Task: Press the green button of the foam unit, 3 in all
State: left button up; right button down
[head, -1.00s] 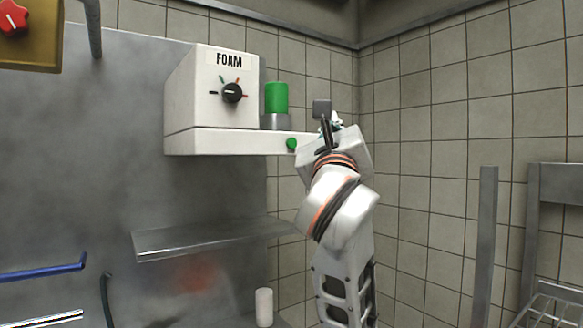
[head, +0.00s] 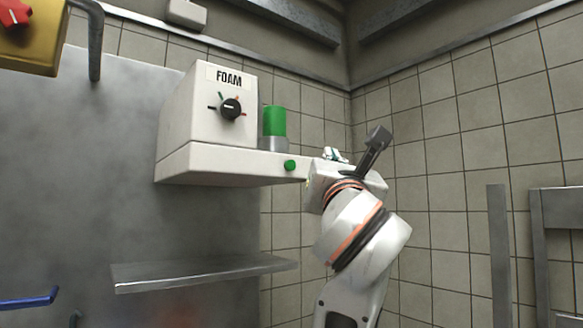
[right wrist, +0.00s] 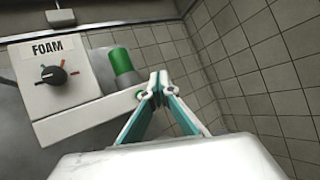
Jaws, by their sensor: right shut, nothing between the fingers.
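The white foam unit (head: 175,130), labelled FOAM, is on the steel wall panel at the left of centre in the head view. Its small round green button (head: 290,165) is on the front of its lower arm. In the right wrist view the button (right wrist: 140,95) shows just left of the fingertips, partly covered. My right gripper (head: 334,154) is to the right of the button in the head view, its fingers mostly hidden behind my wrist. In the right wrist view its fingertips (right wrist: 157,84) are together and empty. I cannot tell whether they touch the unit. My left gripper is out of view.
A green cylinder (head: 274,121) stands on the unit's arm. A black dial (head: 230,109) is on the unit's face. A steel shelf (head: 200,273) juts out below. A yellow box (head: 35,45) is at upper left, and a metal frame (head: 562,212) at right.

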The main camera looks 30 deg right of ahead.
aim_at(290, 165)
pick_arm(q)
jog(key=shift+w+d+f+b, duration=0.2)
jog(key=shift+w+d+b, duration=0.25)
jog(key=shift+b, duration=1.2)
pick_arm(e)
jog(key=shift+w+a, duration=0.2)
jog(key=shift+w, duration=2)
jog(key=shift+w+a, duration=0.15)
jog(key=shift+w, duration=2.05)
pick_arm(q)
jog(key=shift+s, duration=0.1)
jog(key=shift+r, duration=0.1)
pick_arm(e)
jog(key=shift+w, duration=0.1)
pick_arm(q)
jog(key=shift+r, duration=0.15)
pick_arm(e)
jog(key=shift+w, duration=0.3)
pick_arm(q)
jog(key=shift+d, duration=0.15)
